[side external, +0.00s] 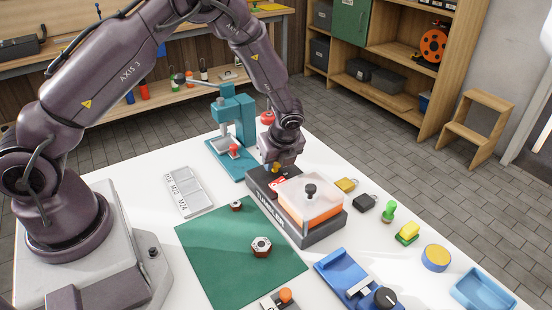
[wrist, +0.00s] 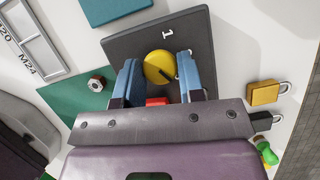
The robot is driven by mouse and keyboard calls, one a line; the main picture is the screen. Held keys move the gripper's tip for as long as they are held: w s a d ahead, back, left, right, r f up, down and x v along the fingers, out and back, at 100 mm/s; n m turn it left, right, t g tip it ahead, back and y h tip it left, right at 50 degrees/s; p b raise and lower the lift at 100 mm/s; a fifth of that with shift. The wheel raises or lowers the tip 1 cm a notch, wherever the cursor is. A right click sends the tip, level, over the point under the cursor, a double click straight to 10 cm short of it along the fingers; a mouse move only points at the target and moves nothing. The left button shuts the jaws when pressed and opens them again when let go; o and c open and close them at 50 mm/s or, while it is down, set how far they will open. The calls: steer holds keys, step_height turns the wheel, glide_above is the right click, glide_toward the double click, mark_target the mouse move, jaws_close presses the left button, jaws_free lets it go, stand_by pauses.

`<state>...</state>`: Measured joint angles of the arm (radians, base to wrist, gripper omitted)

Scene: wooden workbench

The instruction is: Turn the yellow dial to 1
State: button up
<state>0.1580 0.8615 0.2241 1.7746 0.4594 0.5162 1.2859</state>
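The yellow dial (wrist: 158,66) is round with a dark pointer line, which points to the lower right in the wrist view. A white "1" (wrist: 167,33) is marked on the dark panel above it there. In the side view the dial (side external: 275,168) shows small at the far left end of the dark grey device (side external: 318,233). My gripper (wrist: 160,73) is open, its two blue fingers on either side of the dial. I cannot tell whether they touch it. In the side view my gripper's fingers are mostly hidden.
A red piece (wrist: 157,101) lies just below the dial in the wrist view. The same device carries an orange box with a clear lid (side external: 312,205). A teal press (side external: 236,120) stands behind. Padlocks (side external: 346,185) lie to the right; a green mat (side external: 225,250) lies in front.

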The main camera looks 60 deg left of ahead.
steer(key=shift+n, duration=0.4)
steer(key=n+g, duration=0.2)
steer(key=n, duration=0.2)
steer(key=shift+w+n, duration=0.15)
steer(key=shift+n, duration=0.25)
steer(key=n+g, duration=0.1)
steer(key=n, duration=0.2)
steer(key=n+g+h, duration=0.1)
steer(key=n, duration=0.2)
steer(key=shift+w+a+h, duration=0.1)
steer(key=shift+w+h, duration=0.05)
steer(key=shift+h, duration=0.15)
steer(key=n+h, duration=0.1)
steer(key=n, duration=0.2)
steer(key=n+g+h, duration=0.1)
steer(key=n, duration=0.2)
steer(key=shift+a+n, duration=0.15)
steer(key=shift+n, duration=0.15)
steer(key=n+h, duration=0.1)
steer(key=n, duration=0.2)
steer(key=n+h, duration=0.1)
steer(key=n, duration=0.1)
steer(key=shift+a+n+h, duration=0.15)
steer(key=shift+n+h, duration=0.15)
steer(key=shift+n, duration=0.1)
steer(key=o, duration=0.9)
steer(key=v, duration=1.3)
